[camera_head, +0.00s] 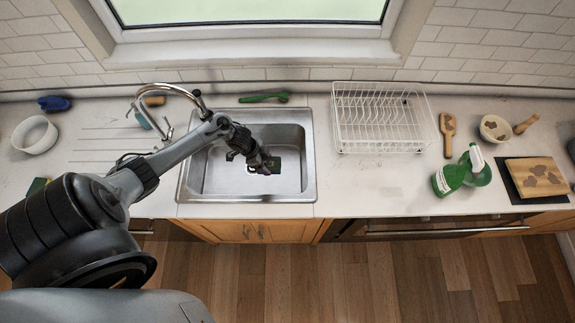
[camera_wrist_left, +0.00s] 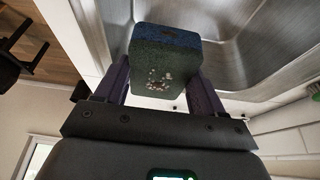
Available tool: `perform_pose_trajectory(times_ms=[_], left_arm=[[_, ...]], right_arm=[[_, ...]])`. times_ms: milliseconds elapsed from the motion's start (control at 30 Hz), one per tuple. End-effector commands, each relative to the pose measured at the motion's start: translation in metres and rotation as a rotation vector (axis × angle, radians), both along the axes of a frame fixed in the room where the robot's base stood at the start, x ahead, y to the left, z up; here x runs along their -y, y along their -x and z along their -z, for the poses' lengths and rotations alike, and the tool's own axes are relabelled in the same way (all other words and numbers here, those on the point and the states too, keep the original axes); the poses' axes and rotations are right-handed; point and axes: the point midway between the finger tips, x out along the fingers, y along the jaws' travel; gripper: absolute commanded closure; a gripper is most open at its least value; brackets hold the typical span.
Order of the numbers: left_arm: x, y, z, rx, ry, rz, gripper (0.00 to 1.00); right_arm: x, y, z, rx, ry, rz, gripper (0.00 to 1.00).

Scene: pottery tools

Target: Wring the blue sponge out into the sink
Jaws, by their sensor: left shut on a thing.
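My left gripper (camera_head: 264,167) is over the basin of the steel sink (camera_head: 225,180), pointing down into it. In the left wrist view its two fingers are shut on the blue sponge (camera_wrist_left: 165,62), one on each side. The sponge is a block with a blue layer at the far end and a dark green face marked with pale pinkish specks. The sink's steel wall (camera_wrist_left: 225,40) shows behind it. In the head view the sponge is hard to tell from the dark patch by the fingertips. My right gripper is not in view.
A curved faucet (camera_head: 185,92) rises behind the sink's left side. A white dish rack (camera_head: 380,118) stands right of the sink. A green spray bottle (camera_head: 450,178) and a cutting board (camera_head: 537,177) are further right. A green brush (camera_head: 264,97) lies behind the sink. Counter in front of the rack is clear.

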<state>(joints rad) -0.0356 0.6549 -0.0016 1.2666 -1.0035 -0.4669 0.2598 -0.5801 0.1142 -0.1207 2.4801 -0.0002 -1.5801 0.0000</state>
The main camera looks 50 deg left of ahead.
Motion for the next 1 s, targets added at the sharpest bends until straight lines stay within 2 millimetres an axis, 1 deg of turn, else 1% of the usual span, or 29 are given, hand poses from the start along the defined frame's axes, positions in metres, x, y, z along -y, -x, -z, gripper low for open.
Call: perform_pose_trajectory(times_ms=[33, 100, 200, 300, 433, 567, 1000], left_arm=[[-0.014, 0.001, -0.007, 0.0, -0.003, -0.008, 0.44], [-0.028, 0.002, -0.012, 0.001, -0.003, -0.015, 0.44], [-0.042, 0.002, -0.021, 0.002, -0.002, -0.017, 0.44], [-0.05, 0.002, -0.025, 0.002, -0.001, -0.017, 0.44], [-0.052, 0.002, -0.024, 0.001, 0.0, -0.017, 0.44], [-0.051, 0.002, -0.017, 0.001, 0.0, -0.017, 0.44], [-0.051, 0.002, 0.021, 0.001, 0.0, -0.017, 0.44]], right_arm=[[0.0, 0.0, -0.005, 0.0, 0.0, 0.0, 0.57], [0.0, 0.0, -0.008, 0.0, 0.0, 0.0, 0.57], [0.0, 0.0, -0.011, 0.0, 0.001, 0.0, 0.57], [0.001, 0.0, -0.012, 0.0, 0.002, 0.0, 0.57], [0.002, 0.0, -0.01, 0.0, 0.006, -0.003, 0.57], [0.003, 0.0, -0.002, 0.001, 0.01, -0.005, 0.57], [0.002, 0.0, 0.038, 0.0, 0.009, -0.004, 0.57]])
